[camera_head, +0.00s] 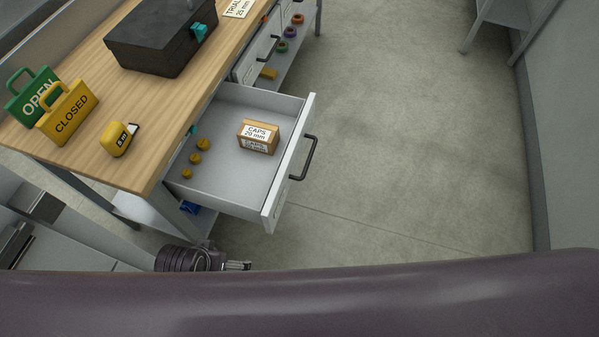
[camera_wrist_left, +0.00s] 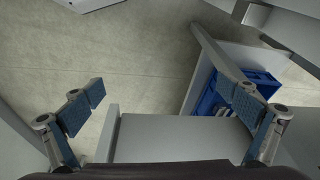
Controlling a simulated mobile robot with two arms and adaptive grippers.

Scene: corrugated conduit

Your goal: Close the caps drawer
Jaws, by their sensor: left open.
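The caps drawer (camera_head: 290,160) stands pulled out from the workbench in the head view, with a dark bar handle (camera_head: 304,158) on its white front. Inside it are a small cardboard box labelled CAPS 20 mm (camera_head: 258,136) and several small yellow caps (camera_head: 197,158). My left gripper (camera_head: 238,265) is low in the head view, below the drawer's near side and apart from the handle, and mostly hidden. In the left wrist view my left gripper (camera_wrist_left: 168,106) is open, its blue-padded fingers wide apart with nothing between them. My right gripper is not in view.
The wooden benchtop (camera_head: 160,110) holds a black toolbox (camera_head: 160,35), OPEN (camera_head: 32,95) and CLOSED (camera_head: 68,112) signs, and a yellow tape measure (camera_head: 117,139). A blue bin (camera_wrist_left: 245,90) shows in the left wrist view. The floor right of the drawer (camera_head: 420,140) is clear.

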